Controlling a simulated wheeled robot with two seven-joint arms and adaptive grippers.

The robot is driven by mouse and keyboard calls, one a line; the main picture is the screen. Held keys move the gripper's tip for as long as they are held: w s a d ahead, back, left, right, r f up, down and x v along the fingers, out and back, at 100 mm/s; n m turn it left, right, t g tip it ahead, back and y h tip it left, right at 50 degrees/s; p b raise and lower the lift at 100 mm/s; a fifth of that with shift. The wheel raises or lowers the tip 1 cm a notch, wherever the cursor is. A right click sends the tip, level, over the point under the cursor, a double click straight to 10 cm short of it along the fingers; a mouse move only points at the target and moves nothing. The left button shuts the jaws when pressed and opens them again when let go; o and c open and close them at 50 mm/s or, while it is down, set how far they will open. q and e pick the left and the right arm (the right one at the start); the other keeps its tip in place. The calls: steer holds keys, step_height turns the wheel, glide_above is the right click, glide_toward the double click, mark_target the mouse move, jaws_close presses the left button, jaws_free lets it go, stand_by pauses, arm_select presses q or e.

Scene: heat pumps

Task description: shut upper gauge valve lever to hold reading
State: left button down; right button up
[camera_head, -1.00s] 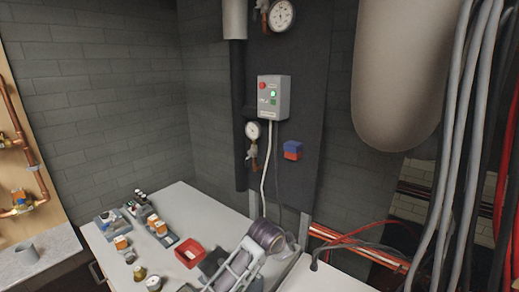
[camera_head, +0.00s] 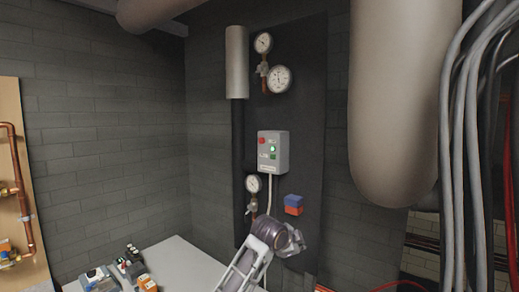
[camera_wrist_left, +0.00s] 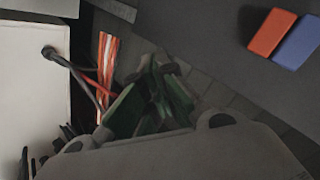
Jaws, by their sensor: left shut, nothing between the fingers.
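The upper gauges are a smaller round dial (camera_head: 263,43) and a larger one (camera_head: 279,79), high on the dark panel. A small brass valve with an orange-brown lever (camera_head: 265,80) sits just left of the larger dial; its exact angle is too small to tell. My left gripper (camera_head: 294,240) is well below the gauges, under the control box and near the panel's lower part, apart from the valve. In the left wrist view its dark green fingers (camera_wrist_left: 153,98) are together and empty. My right gripper does not show.
A grey control box (camera_head: 272,152) with lit green and red buttons sits mid-panel. A lower gauge (camera_head: 253,184) and a blue-red block (camera_head: 293,204) are below it. A large grey cylinder (camera_head: 392,110) and hanging cables (camera_head: 465,130) stand right. A white bench (camera_head: 185,265) is below.

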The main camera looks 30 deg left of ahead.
arm_select(q)
steer(key=w+a+r+m+t, duration=0.1)
steer(key=a+r, duration=0.1)
steer(key=r, duration=0.8)
steer(key=w+a+r+m+t, duration=0.2)
steer(key=a+r, duration=0.1)
steer(key=r, duration=0.7)
steer(key=w+a+r+m+t, duration=0.1)
steer(key=a+r, duration=0.1)
steer(key=r, duration=0.8)
steer(key=s+a+r+m+t, duration=0.1)
steer(key=s+a+r, duration=0.1)
steer(key=r, duration=0.7)
steer(key=s+a+r+m+t, duration=0.1)
steer(key=s+a+r, duration=0.2)
steer(key=r, duration=0.6)
steer(key=s+a+r+m+t, duration=0.1)
steer(key=s+a+r, duration=0.1)
steer(key=s+r, duration=0.3)
step_height(320, 180, up, 4)
steer(key=shift+s+a+r+t, duration=0.2)
steer(key=shift+s+r+t, duration=0.05)
steer(key=shift+s+t, duration=0.05)
steer(key=shift+w, duration=0.15)
steer(key=w+a+p, duration=0.3)
steer(key=w+p, duration=0.2)
steer(key=w, duration=0.6)
steer(key=shift+a, duration=0.25)
